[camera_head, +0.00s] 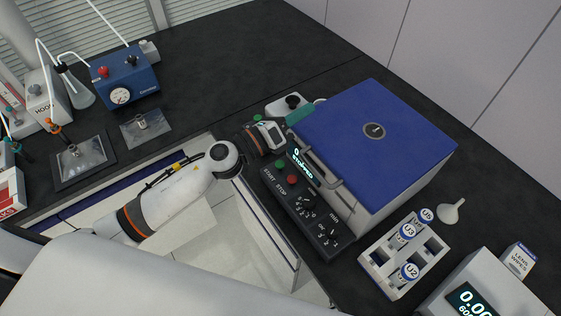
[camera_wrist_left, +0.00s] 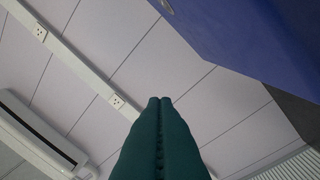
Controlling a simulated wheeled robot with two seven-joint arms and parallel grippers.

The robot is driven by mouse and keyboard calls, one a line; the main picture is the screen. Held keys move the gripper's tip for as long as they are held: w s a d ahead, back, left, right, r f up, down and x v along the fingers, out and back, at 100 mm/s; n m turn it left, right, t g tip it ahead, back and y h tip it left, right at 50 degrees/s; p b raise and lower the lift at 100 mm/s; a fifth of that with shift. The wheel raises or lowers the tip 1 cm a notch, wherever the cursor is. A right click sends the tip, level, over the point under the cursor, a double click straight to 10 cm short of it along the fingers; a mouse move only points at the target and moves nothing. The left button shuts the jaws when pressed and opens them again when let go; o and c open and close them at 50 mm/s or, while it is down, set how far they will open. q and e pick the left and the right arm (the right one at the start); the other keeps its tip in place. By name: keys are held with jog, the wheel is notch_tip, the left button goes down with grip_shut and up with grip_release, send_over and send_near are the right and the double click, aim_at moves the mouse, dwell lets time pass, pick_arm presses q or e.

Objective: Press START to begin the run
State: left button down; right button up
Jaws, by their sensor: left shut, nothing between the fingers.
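The blue-lidded machine (camera_head: 345,130) stands on the black bench. Its front panel (camera_head: 310,215) has a display reading "0 STOPPED" (camera_head: 301,164). The green START button (camera_head: 280,165) and red STOP button (camera_head: 292,179) are uncovered. My left gripper (camera_head: 300,113) is beside the lid's far left corner, beyond the START button and apart from it. Its teal fingers are shut and empty, partly hidden in the head view. In the left wrist view the shut fingers (camera_wrist_left: 160,105) point toward the wall, with the blue lid (camera_wrist_left: 245,35) at upper right. My right gripper is out of view.
A black-knobbed device (camera_head: 291,102) stands close behind my left gripper. A vial rack (camera_head: 376,262), funnel (camera_head: 451,210) and scale (camera_head: 470,297) are right of the panel. A blue pump box (camera_head: 128,78) stands far left. The back bench middle is clear.

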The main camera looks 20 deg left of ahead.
pick_arm(q)
jog(key=s+d+m+g+h, duration=0.1)
jog(key=d+m+g+h, duration=0.1)
jog(key=m+g, duration=0.35)
jog(key=m+g+y, duration=0.5)
jog(key=m+y, duration=0.1)
jog(key=m, duration=1.1)
send_over(280, 164)
jog(key=a, duration=0.1)
notch_tip(280, 164, down, 6)
jog(key=shift+s+a+f, duration=0.15)
jog(key=shift+s, duration=0.1)
jog(key=shift+f, duration=0.1)
notch_tip(280, 164, down, 8)
jog(key=b, duration=0.4)
jog(key=shift+b, duration=0.3)
jog(key=shift+f+b, duration=0.35)
jog(key=shift+b, duration=0.1)
